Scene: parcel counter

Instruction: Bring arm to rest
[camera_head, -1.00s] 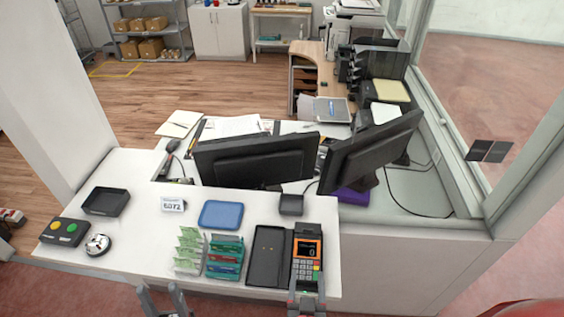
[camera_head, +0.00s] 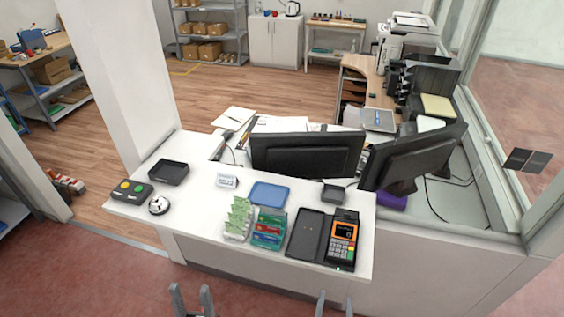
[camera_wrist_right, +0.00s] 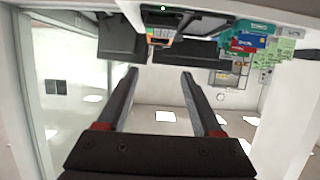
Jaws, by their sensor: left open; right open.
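My left gripper (camera_head: 192,299) shows at the bottom edge of the head view, in front of the counter, with its fingers apart and nothing between them. My right gripper (camera_head: 334,302) is at the bottom edge too, further right, below the counter's front edge. In the right wrist view my right gripper (camera_wrist_right: 158,75) is open and empty, and its fingers point toward the counter items without touching them. The rest of both arms is out of the head view.
The white counter (camera_head: 190,222) holds a card terminal (camera_head: 342,240), a black folder (camera_head: 306,234), card racks (camera_head: 268,229), a blue tray (camera_head: 269,193), a black tray (camera_head: 168,172), a bell (camera_head: 158,205) and a button box (camera_head: 131,191). Two monitors (camera_head: 306,155) stand behind. The red floor in front is clear.

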